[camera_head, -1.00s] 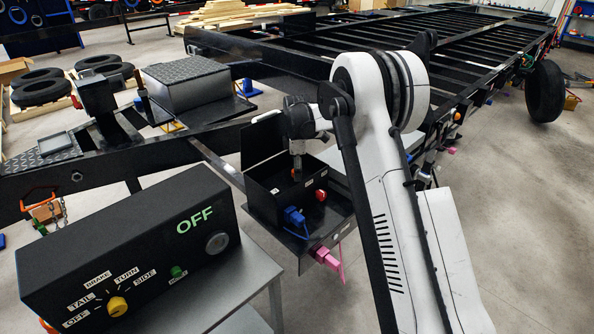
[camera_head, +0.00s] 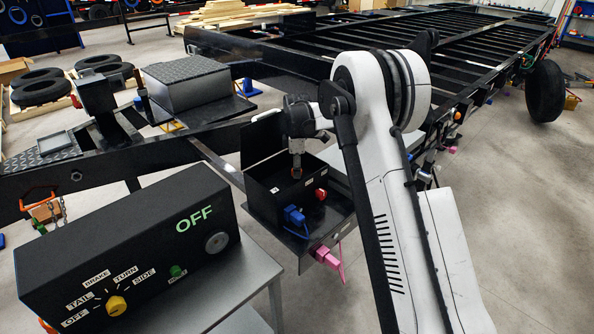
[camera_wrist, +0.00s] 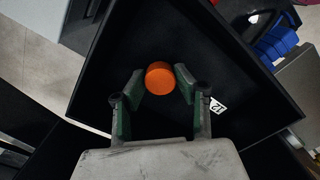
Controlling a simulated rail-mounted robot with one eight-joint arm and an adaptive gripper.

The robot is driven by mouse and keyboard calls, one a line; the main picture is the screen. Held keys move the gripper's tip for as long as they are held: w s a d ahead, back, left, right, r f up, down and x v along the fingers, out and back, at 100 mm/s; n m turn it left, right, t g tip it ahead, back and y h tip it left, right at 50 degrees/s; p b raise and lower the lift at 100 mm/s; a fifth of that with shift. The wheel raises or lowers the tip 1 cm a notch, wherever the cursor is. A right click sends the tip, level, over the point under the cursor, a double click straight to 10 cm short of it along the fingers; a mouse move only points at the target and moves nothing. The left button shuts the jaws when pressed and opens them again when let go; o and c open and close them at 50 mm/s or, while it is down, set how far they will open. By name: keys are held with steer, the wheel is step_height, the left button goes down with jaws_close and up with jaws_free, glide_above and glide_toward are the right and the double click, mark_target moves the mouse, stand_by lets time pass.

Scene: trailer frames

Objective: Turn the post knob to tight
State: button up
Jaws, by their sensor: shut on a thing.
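The post knob is a round orange knob (camera_wrist: 159,78) inside a black open-topped box, seen from above in the wrist view. My gripper (camera_wrist: 160,86) has its two green-padded fingers on either side of the knob and is shut on it. In the head view my gripper (camera_head: 297,172) reaches down into the black box (camera_head: 262,199) on the trailer's near side. The knob is mostly hidden there by the fingers. I cannot read a tight mark or the knob's angle.
A red knob (camera_head: 320,195) and a blue connector (camera_head: 294,215) are on the box's near side. A pink plug (camera_head: 327,258) hangs below. A white tag (camera_wrist: 217,106) lies right of the fingers. The black control box (camera_head: 130,245) shows OFF at front left.

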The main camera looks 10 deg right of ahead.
steer(key=m+b, duration=0.2)
steer(key=m, duration=0.3)
steer(key=m+b, duration=0.2)
steer(key=m, duration=0.2)
steer(key=m+b, duration=0.1)
steer(key=m, duration=0.4)
steer(key=shift+m, duration=0.4)
steer(key=m, duration=0.4)
steer(key=shift+a+m+b, duration=0.1)
steer(key=shift+m+b, duration=0.3)
steer(key=o, duration=1.1)
step_height(320, 180, up, 12)
steer(key=shift+r, duration=0.1)
